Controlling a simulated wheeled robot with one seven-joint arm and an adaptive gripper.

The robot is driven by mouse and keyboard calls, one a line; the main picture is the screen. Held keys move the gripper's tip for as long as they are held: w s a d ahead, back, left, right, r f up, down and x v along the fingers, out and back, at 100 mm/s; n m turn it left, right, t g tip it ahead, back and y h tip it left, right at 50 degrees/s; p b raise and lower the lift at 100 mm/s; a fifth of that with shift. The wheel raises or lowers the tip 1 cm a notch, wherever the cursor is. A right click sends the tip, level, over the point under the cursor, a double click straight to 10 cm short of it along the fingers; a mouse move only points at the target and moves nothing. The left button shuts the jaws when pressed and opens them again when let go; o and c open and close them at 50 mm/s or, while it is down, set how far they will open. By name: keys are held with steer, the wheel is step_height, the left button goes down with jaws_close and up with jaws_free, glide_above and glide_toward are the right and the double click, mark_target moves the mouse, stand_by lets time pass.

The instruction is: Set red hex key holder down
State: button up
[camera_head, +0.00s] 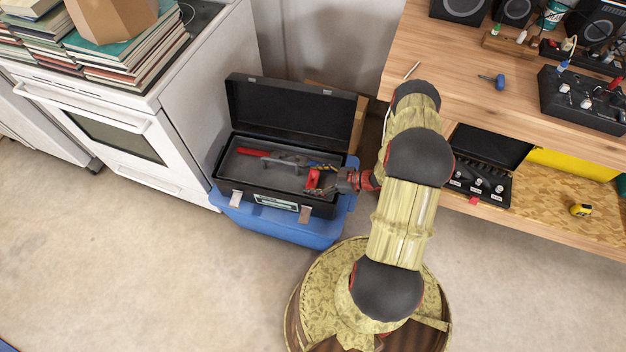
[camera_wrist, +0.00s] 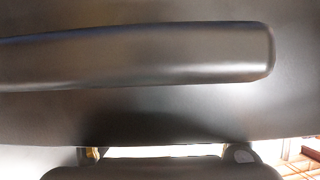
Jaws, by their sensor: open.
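A small red object that looks like the red hex key holder (camera_head: 313,178) is in the right part of the open black toolbox (camera_head: 262,201). My gripper (camera_head: 318,188) reaches in over the toolbox's right end, beside the red object. Its jaws are open. The fingertips are small and partly overlap the tools, so I cannot tell whether they touch the holder. The wrist view is filled by close, dark, smooth surfaces with a long raised bar; the holder cannot be made out there.
A red-handled tool (camera_head: 251,152) and other tools lie in the toolbox, its lid (camera_head: 287,107) raised behind. The toolbox stands on a blue bin (camera_head: 290,231). A white stove (camera_head: 140,125) is left; a wooden workbench (camera_head: 455,70) is right. The front floor is clear.

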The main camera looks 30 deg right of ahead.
steer(key=shift+r, duration=0.1)
steer(key=shift+s+d+r, duration=0.1)
steer(key=shift+r, duration=0.1)
steer(key=p+v, duration=0.3)
steer(key=v, duration=0.8)
steer(key=shift+s+p, duration=0.1)
steer(key=shift+p, duration=0.3)
steer(key=shift+s+d, duration=0.2)
